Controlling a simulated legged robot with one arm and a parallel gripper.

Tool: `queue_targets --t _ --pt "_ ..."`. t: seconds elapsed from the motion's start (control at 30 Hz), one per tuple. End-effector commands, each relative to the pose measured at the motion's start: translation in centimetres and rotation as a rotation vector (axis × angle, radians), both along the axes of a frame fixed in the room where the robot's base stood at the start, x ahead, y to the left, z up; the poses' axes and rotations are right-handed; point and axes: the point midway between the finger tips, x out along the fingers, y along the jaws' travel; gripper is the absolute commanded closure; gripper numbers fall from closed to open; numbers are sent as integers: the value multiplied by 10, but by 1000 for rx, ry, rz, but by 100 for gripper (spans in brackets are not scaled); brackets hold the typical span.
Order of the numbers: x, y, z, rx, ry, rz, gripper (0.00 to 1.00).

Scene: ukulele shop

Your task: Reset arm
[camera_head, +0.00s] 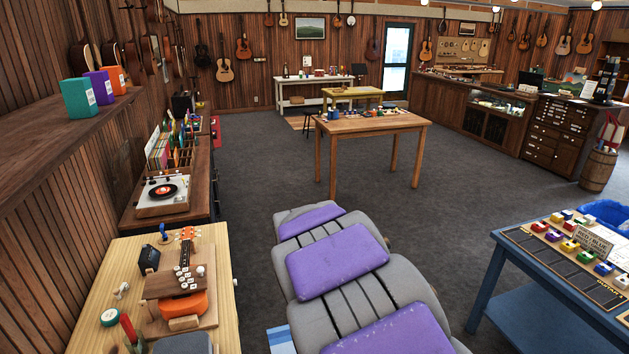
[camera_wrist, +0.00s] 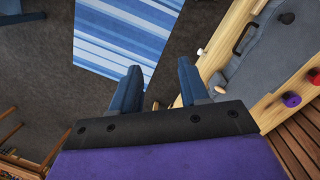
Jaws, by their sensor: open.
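My gripper (camera_wrist: 160,68) shows in the wrist view with two blue fingers standing apart. It is open, and nothing sits between the fingers. Beyond the fingertips are a blue striped rug (camera_wrist: 125,35) and the dark grey floor. A wooden-framed work surface with a grey mat (camera_wrist: 262,60) lies to the right of the fingers. I cannot tell whether the right finger touches it. In the head view, grey and purple parts of my own body fill the lower middle, and the gripper's fingers cannot be made out.
A light wooden workbench (camera_head: 101,270) holding a guitar body (camera_head: 181,304) stands close at left. A blue table (camera_head: 487,275) with several coloured items stands close at right. A wooden table (camera_head: 373,124) stands ahead. Grey carpet (camera_head: 445,205) is clear between them.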

Motion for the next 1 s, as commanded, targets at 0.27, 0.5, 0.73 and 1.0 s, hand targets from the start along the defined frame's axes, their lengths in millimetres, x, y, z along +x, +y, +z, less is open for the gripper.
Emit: queue_targets --t 0.27,0.5,0.73,1.0 --pt "-80 -71 11 17 10 -332 55" --pt "-160 -106 4 39 32 -577 55" --pt "-236 -121 -16 50 58 -768 55" --pt "-283 -124 -33 50 78 -877 55"
